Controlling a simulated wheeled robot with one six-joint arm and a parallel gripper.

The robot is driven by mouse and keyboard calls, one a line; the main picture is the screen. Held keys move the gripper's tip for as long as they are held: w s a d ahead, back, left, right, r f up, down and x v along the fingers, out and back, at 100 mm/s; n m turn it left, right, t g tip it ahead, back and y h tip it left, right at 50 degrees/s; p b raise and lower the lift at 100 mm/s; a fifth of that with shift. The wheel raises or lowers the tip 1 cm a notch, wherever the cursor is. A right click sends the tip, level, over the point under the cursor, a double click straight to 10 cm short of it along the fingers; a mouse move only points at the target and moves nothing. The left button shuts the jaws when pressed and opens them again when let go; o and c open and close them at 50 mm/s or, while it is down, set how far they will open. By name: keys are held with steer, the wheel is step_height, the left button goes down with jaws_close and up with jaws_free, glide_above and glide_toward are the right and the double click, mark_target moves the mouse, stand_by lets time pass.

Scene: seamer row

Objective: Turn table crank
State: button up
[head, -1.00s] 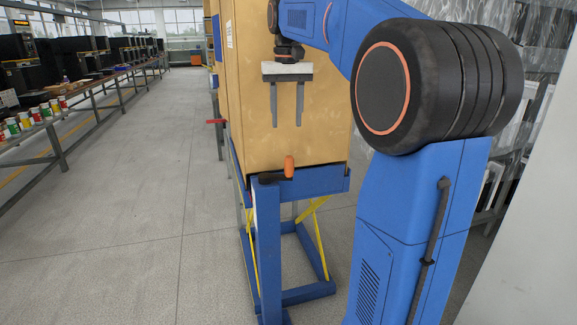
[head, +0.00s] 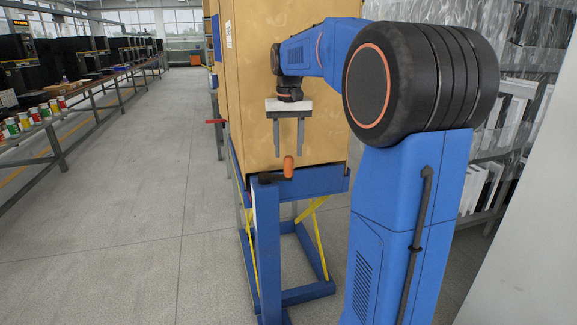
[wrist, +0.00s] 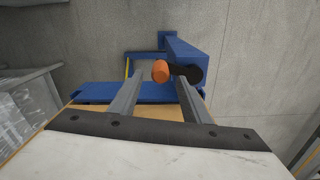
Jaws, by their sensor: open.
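The table crank has an orange handle (head: 289,166) on a dark arm (head: 268,178) at the top of the blue table frame (head: 309,182). In the wrist view the orange handle (wrist: 160,71) shows between my fingertips in the picture, with the dark crank arm (wrist: 187,73) running right from it, partly behind the right finger. My gripper (head: 290,156) is open and empty, pointing down, with its fingertips just above the handle in the head view. It also shows in the wrist view (wrist: 158,80). I cannot tell whether a finger touches the crank.
A tall cardboard box (head: 255,100) stands on the blue table, close behind my gripper. A long bench (head: 80,88) with cans and machines runs along the left. The floor (head: 150,200) between is clear.

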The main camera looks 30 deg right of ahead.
mark_target(288, 164)
steer(key=shift+f, duration=3.1)
jaws_close()
